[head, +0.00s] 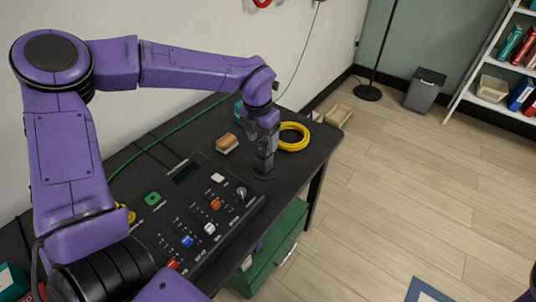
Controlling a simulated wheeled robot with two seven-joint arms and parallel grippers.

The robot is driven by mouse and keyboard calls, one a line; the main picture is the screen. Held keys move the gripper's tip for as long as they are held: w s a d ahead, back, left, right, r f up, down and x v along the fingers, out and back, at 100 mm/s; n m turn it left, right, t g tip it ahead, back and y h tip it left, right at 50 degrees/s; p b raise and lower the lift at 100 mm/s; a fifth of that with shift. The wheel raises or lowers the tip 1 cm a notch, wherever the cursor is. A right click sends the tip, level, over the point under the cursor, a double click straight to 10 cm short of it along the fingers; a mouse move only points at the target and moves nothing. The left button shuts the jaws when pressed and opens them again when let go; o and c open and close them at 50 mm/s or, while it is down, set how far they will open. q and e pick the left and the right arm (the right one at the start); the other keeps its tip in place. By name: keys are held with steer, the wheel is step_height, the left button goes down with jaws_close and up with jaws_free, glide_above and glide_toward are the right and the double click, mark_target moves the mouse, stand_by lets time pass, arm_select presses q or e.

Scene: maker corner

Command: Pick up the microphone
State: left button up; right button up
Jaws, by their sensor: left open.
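The microphone (263,174) appears as a dark upright thing with a round base, standing on the black table beyond the control panel. My left gripper (266,153) points down right over it, with its fingers at the microphone's upper part. The left gripper is open; I cannot tell whether its fingers touch the microphone. The fingers and wrist hide much of the microphone. My right gripper is not in view.
A control panel (190,225) with knobs and buttons lies in front of the microphone. A yellow cable coil (296,137) and a wooden-topped block (227,143) lie close by. A green cable runs along the wall side. A green drawer unit (270,262) is under the table.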

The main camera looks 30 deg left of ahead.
mark_target(266, 151)
arm_select(q)
steer(key=f, duration=0.4)
steer(key=w+f, duration=0.1)
steer(key=f, duration=0.1)
steer(key=shift+w+d+f+p, duration=0.1)
steer(key=shift+d+f+p, duration=0.05)
steer(key=shift+f+p, duration=0.15)
steer(key=shift+r, duration=0.1)
steer(key=c, duration=1.2)
jaws_close()
steer(key=shift+r, duration=0.15)
